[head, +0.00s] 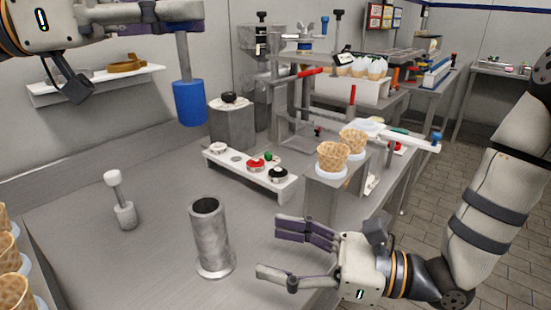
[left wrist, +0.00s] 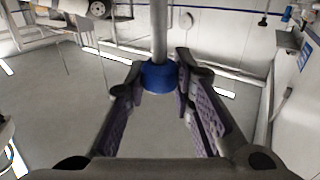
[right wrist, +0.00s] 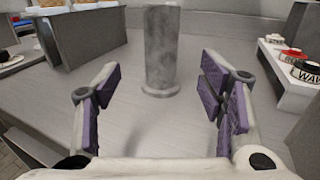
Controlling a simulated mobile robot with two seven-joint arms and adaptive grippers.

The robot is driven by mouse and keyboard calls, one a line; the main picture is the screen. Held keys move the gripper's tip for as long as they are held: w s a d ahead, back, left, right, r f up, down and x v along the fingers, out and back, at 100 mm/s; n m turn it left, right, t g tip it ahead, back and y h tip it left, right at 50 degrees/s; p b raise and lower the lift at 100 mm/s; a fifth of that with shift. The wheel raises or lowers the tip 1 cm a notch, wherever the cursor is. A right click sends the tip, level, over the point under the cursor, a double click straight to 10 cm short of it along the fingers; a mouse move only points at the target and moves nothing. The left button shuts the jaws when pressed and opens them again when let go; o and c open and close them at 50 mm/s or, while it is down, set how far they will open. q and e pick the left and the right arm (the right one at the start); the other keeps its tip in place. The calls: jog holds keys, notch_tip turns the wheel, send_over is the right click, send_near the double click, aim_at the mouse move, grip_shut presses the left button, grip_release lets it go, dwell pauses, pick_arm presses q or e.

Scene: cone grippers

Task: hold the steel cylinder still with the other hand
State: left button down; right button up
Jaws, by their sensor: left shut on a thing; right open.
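The steel cylinder (head: 210,240) stands upright on the metal counter, with a flared foot and a dark open top. My right gripper (head: 270,252) is open and low over the counter, just right of the cylinder and apart from it. My left gripper (head: 185,14) is high at the upper left, shut on a grey rod with a blue cylindrical end (head: 190,102). The left wrist view shows the blue part (left wrist: 159,77) between the fingers.
A white-headed tool (head: 119,200) stands left of the cylinder. A white rack with coloured lids (head: 250,172) lies behind. A metal stand (head: 330,195) bearing waffle cones (head: 332,156) is close behind my right gripper. More cones (head: 8,255) are at the left edge.

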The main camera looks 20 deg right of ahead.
aim_at(221, 239)
jog(key=x, duration=1.2)
grip_shut()
jog(key=shift+c, duration=1.4)
grip_release()
jog(key=m+t+h, duration=0.3)
jog(key=t, duration=0.1)
jog(key=shift+s+m, duration=0.15)
jog(key=shift+m, duration=0.15)
jog(key=shift+m+t+h, duration=0.6)
jog(key=shift+h, duration=0.3)
